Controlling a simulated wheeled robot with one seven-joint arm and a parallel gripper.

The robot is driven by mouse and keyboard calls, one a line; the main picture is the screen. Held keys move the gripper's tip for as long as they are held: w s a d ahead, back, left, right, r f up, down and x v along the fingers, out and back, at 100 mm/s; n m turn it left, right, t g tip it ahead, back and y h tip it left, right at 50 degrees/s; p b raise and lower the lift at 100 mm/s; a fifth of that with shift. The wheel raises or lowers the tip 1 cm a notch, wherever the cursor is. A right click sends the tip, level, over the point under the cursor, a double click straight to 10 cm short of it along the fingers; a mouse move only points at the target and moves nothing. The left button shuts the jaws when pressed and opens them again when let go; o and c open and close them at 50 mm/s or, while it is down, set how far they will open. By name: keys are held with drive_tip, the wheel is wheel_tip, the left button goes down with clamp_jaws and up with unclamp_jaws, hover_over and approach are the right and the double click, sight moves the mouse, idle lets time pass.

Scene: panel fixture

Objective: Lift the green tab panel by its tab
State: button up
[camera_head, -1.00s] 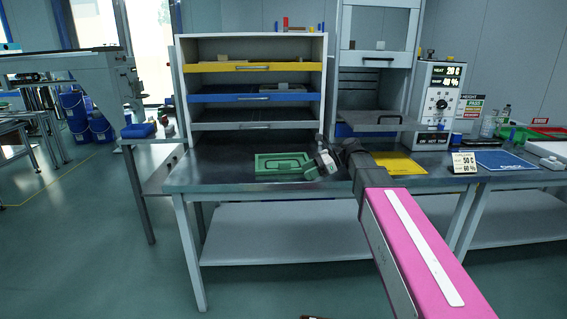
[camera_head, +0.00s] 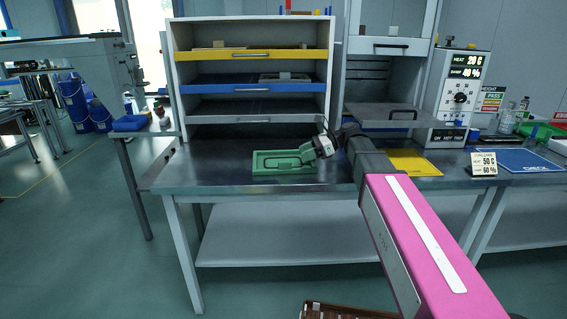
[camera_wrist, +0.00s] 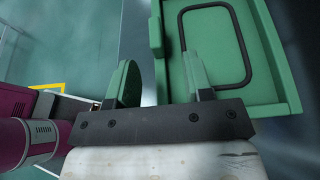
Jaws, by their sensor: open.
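The green tab panel (camera_head: 270,168) lies flat on the dark bench top, a shallow green tray shape with a raised rim. In the wrist view the panel (camera_wrist: 265,75) fills the upper right, with a black rounded loop on its face. A short green piece, apparently the tab (camera_wrist: 156,38), sticks out at its left edge. My gripper (camera_head: 306,155) is at the panel's right end in the head view. In the wrist view my gripper (camera_wrist: 157,65) has its green fingers apart and empty. The tab appears between and beyond the fingertips; I cannot tell the depth gap.
A rack with yellow (camera_head: 250,55), blue (camera_head: 250,84) and grey shelves stands behind the panel. An oven-like cabinet (camera_head: 385,85) with a control box (camera_head: 462,90) is at right. A yellow mat (camera_head: 412,163) and small sign (camera_head: 484,164) lie right of my arm. The bench left of the panel is clear.

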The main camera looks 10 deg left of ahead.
sight(285, 162)
drive_tip(key=x, duration=0.3)
drive_tip(key=shift+a+f, duration=0.1)
drive_tip(key=shift+a, duration=0.05)
drive_tip(key=shift+s+x, duration=0.2)
drive_tip(key=shift+x, duration=1.1)
drive_tip(key=shift+s+x, duration=0.2)
drive_tip(key=shift+x, duration=1.1)
clamp_jaws()
